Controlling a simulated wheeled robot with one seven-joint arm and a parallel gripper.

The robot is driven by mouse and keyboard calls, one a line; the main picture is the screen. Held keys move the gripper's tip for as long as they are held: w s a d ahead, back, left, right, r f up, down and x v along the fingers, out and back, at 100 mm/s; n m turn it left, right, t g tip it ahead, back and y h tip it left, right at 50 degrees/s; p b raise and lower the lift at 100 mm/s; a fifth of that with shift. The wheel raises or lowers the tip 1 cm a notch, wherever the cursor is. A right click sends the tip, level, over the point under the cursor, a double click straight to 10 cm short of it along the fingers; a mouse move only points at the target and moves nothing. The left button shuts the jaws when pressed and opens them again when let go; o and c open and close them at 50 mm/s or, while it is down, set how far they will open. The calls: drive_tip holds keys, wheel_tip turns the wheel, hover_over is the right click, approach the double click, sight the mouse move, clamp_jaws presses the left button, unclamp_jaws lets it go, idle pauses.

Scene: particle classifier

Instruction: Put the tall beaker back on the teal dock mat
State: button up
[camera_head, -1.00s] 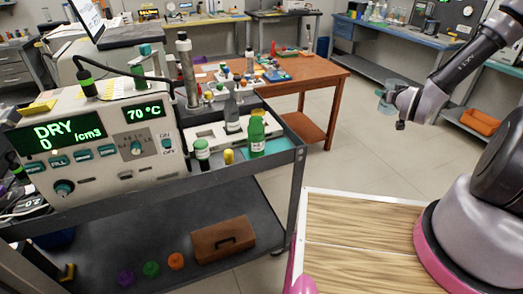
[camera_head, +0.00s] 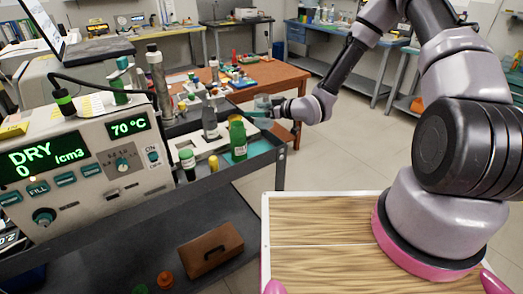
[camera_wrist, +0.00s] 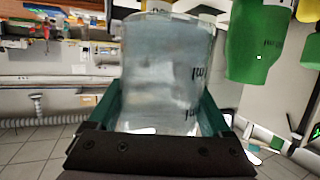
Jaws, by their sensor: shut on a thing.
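The clear beaker (camera_head: 262,103) is held up near the right end of the cart, just right of the green bottle in the head view. My gripper (camera_head: 272,111) is shut on it. In the wrist view the beaker (camera_wrist: 165,70) fills the middle, with dark printed marks on its side. The teal fingers of my gripper (camera_wrist: 160,112) lie on either side of it.
The green bottle (camera_head: 237,140), a grey bottle (camera_head: 210,122), a white-and-green bottle (camera_head: 187,163) and a small yellow one (camera_head: 213,163) stand close together on the cart. The DRY/70 °C machine (camera_head: 85,165) is left of them. A wooden table (camera_head: 275,78) stands behind.

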drive_tip(key=shift+n+g, duration=0.3)
drive_tip(key=f, duration=0.4)
drive_tip(key=a+f, duration=0.1)
drive_tip(key=shift+s+f, duration=0.35)
drive_tip(key=shift+f, duration=2.25)
drive_tip(key=shift+f, duration=0.1)
